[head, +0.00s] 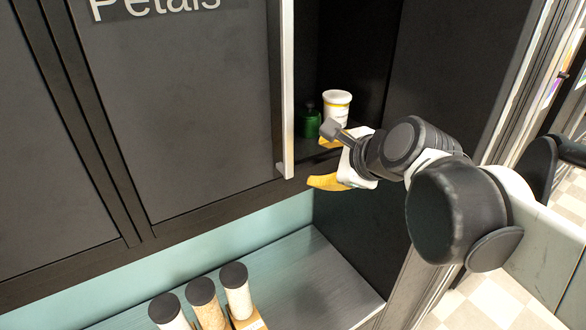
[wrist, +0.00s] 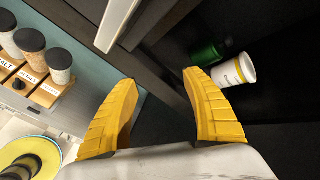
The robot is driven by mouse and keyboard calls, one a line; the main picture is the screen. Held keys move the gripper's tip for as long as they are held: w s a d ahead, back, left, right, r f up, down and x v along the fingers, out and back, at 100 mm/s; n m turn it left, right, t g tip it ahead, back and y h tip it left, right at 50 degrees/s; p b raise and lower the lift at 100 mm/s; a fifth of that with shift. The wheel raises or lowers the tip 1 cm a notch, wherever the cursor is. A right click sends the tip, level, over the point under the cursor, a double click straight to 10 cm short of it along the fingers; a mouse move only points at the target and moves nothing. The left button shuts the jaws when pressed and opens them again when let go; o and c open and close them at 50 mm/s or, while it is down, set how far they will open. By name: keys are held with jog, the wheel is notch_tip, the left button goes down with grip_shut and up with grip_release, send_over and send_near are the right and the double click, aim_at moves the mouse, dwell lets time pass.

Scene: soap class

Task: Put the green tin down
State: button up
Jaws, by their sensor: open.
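The green tin (head: 310,121) stands on the dark shelf inside the open cabinet, just left of a white cup with a yellow band. It also shows in the wrist view (wrist: 206,53), partly hidden there beside the cup. My gripper (head: 326,163) is at the cabinet's front edge, in front of the tin and apart from it. In the wrist view its two yellow fingers (wrist: 160,82) are spread wide with nothing between them.
The white cup (head: 337,107) stands close on the tin's right. A grey door edge with a pale handle (head: 287,90) is just left of the opening. Several dark-lidded jars (head: 203,292) stand on the lower counter (head: 300,268), whose right part is clear.

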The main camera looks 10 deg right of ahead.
jog(key=s+f+n+g+h, duration=0.1)
jog(key=s+f+n+g, duration=0.1)
jog(key=s+f+n, duration=0.4)
jog(key=s+f+n+g+h, duration=0.1)
jog(key=s+f+n, duration=0.5)
jog(key=n, duration=1)
jog(key=shift+s+g, duration=0.5)
jog(key=shift+s, duration=0.25)
jog(key=shift+f, duration=0.2)
